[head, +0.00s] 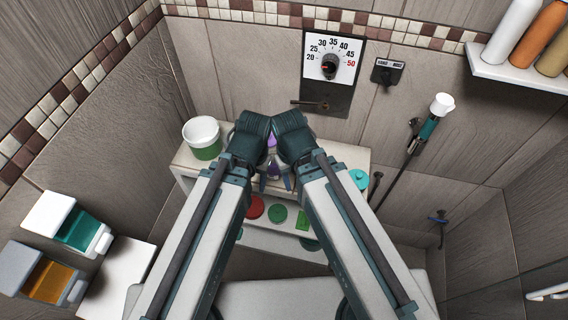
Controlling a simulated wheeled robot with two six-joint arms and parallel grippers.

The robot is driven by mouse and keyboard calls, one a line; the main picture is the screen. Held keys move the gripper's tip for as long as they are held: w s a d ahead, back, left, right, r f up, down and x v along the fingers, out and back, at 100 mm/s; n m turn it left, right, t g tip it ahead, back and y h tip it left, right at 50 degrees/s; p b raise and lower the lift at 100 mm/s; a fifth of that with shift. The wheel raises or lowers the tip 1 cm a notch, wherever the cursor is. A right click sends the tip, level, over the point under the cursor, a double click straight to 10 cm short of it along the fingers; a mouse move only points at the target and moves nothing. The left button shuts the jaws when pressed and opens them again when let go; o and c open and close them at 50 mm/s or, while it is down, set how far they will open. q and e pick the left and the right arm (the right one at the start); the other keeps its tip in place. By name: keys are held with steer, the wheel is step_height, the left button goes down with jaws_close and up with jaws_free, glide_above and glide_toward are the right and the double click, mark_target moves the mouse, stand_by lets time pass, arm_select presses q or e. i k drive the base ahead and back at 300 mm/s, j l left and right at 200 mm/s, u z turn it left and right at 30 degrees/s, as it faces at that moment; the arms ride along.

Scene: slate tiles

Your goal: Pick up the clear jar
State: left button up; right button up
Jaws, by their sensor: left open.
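A tub with a pale rim and green lower part (203,138) stands upright at the left end of the shelf top. I cannot tell whether it is the clear jar, and no other clear jar shows plainly. My left gripper (275,182) is open over the shelf in the middle, partly covered by my wrists. Something purple (272,142) shows between the wrists; most of it is hidden. The tub is to the left of my left gripper, apart from it. My right arm comes in beside the left one, and its gripper fingers are hidden.
The pale shelf unit (352,155) stands against the tiled wall, with red and green things on its lower level. A teal lidded item (359,179) is at its right end. A dial panel (331,66), a hand shower (434,120) and a bottle shelf (515,72) are on the walls.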

mark_target(275, 174)
steer(key=k+l, duration=0.1)
steer(key=l, duration=0.25)
steer(key=k+l, duration=0.1)
steer(key=l, duration=0.25)
steer(key=k+l, duration=0.1)
steer(key=l, duration=0.3)
steer(key=u, duration=1.7)
